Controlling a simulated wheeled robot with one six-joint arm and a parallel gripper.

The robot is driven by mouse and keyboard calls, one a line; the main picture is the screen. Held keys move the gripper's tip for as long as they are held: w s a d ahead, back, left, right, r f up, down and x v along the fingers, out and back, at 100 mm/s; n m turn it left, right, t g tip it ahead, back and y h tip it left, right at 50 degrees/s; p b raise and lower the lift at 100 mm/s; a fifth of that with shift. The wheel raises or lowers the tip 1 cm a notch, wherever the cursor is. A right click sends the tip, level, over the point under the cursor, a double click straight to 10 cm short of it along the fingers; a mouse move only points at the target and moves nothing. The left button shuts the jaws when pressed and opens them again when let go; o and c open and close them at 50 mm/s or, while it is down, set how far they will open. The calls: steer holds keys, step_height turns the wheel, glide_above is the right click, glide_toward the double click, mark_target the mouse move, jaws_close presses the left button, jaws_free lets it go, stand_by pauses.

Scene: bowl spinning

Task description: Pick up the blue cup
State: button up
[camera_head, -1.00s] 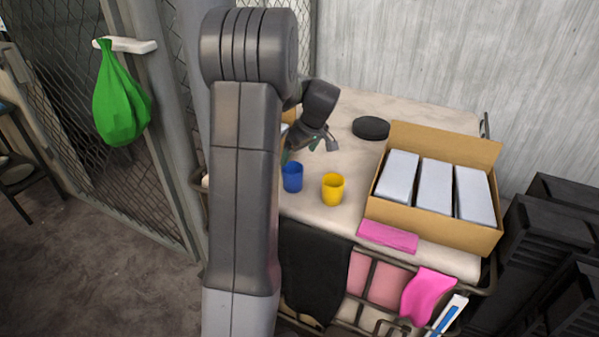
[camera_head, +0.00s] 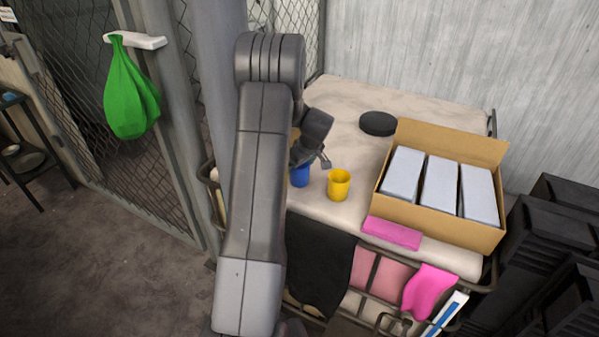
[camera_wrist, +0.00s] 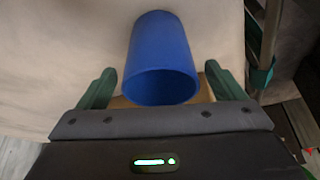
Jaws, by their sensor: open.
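The blue cup (camera_head: 300,175) stands on the table, partly hidden behind my gripper in the head view. In the wrist view the blue cup (camera_wrist: 162,55) is large, with its open rim towards my gripper. My gripper (camera_wrist: 161,90) is open, with one green finger on each side of the cup's rim. There is a visible gap between the cup and both fingers. In the head view my gripper (camera_head: 316,161) is just above and beside the cup.
A yellow cup (camera_head: 339,185) stands close to the right of the blue cup. A cardboard box (camera_head: 440,226) with white packages, a pink item (camera_head: 391,233) and a black round object (camera_head: 378,123) are on the table (camera_head: 345,100). A black cloth (camera_head: 318,262) hangs at the front.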

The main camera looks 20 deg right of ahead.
steer(key=shift+x, duration=0.95)
steer(key=c, duration=1)
steer(key=shift+c, duration=0.2)
